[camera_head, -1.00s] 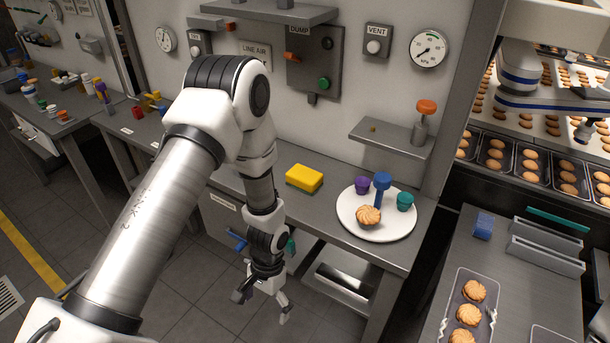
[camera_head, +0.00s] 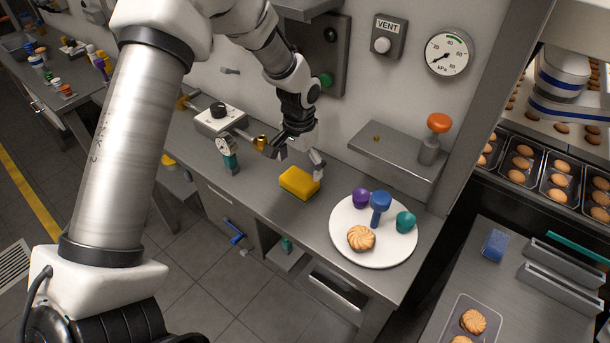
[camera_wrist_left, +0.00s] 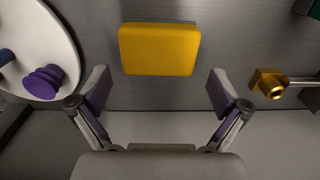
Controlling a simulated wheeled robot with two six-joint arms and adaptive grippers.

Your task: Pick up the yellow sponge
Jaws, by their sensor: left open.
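The yellow sponge (camera_head: 300,183) lies flat on the grey workbench, left of the white plate. My left gripper (camera_head: 299,166) hangs just above and behind the sponge, with its fingers apart and nothing between them. In the left wrist view the sponge (camera_wrist_left: 159,49) lies beyond the open fingertips of the gripper (camera_wrist_left: 157,92), roughly centred between them. The sponge and fingers appear apart there. My right gripper does not show.
The white plate (camera_head: 345,246) carries a biscuit (camera_head: 361,238) and purple, blue and teal pieces. A wall shelf (camera_head: 392,154) is at right.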

